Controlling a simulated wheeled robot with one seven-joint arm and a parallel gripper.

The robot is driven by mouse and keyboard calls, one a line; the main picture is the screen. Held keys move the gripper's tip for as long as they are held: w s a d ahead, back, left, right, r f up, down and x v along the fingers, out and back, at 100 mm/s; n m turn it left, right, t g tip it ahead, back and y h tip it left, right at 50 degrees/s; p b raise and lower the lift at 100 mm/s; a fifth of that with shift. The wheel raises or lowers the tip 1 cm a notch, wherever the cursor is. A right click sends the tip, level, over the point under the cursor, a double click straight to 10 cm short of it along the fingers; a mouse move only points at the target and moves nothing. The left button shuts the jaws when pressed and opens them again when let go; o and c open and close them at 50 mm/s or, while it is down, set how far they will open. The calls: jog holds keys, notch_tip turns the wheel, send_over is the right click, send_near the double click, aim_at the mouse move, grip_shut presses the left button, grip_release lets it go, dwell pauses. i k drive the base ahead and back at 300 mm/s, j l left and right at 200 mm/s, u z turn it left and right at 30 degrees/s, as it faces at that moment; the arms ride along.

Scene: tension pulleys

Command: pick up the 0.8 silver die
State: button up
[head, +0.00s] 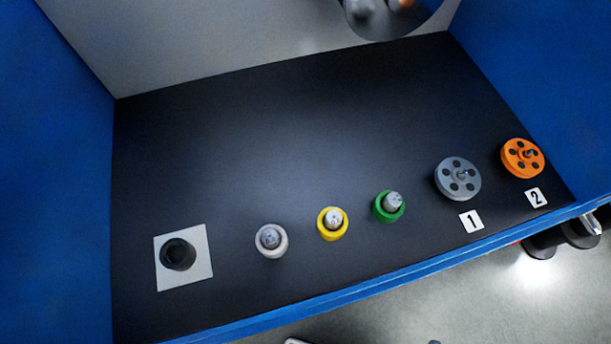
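Three small silver dies stand upright in coloured ring holders in a row on the black bench top. One silver die (270,238) sits in a white-grey ring (272,254). A second silver die (333,217) sits in a yellow ring (332,236). A third silver die (393,200) sits in a green ring (389,216). Any size marking on them is too small to read, so I cannot tell which is the 0.8 one. My gripper is not in view.
A black round holder (178,254) stands on a white square plate (200,278) at left. A grey pulley (457,179) and an orange pulley (522,158) stand at right, with labels 1 (471,222) and 2 (536,197). Blue walls bound the bench (260,140); its back is clear.

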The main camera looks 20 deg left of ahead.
aim_at(334, 218)
jog(key=l+u, duration=0.15)
jog(key=u, duration=0.2)
jog(key=l+u, duration=0.15)
jog(key=u, duration=0.2)
jog(key=k+l+u, duration=0.1)
jog(key=u, duration=0.3)
jog(key=k+l+u, duration=0.25)
jog(key=k+l, duration=0.25)
jog(key=l, duration=0.2)
jog(key=k+l+u, duration=0.25)
jog(key=k+l, duration=0.3)
